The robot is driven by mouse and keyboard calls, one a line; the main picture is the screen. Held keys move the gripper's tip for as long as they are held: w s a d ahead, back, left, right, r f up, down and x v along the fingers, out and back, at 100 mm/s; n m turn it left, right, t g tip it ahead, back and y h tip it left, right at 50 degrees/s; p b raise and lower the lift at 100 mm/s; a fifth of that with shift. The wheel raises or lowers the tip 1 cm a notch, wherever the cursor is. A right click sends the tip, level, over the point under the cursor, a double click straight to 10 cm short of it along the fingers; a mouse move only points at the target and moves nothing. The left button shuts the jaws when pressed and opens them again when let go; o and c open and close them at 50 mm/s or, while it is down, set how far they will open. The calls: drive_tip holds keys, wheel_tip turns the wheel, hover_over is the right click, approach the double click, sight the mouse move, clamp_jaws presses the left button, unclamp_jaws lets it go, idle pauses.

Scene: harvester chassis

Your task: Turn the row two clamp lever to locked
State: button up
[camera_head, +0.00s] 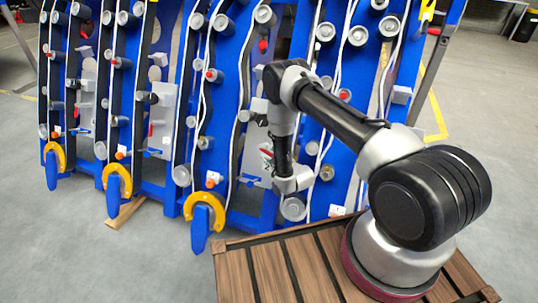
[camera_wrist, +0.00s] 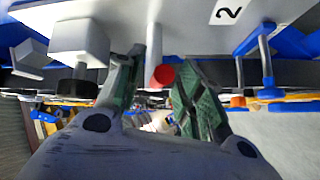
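In the wrist view a pale panel (camera_wrist: 185,10) carries a black number 2. A slim light lever with a red tip (camera_wrist: 162,76), which looks like the row two clamp lever, sticks out from it. My gripper (camera_wrist: 160,60) is open, with one greenish finger on each side of the lever. I see gaps beside the red tip, so the fingers do not look closed on it. Whether one finger touches the shaft is unclear.
A white block with a black knob (camera_wrist: 78,50) sits left of the lever, close to the left finger. A blue handle (camera_wrist: 264,60) hangs at the right. The blue chassis (camera_head: 233,70) carries rollers and cables. A slatted wooden deck (camera_head: 265,270) lies below my arm.

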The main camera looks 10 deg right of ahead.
drive_tip(key=shift+x, duration=0.75)
clamp_jaws()
drive_tip(key=shift+a+f, duration=0.1)
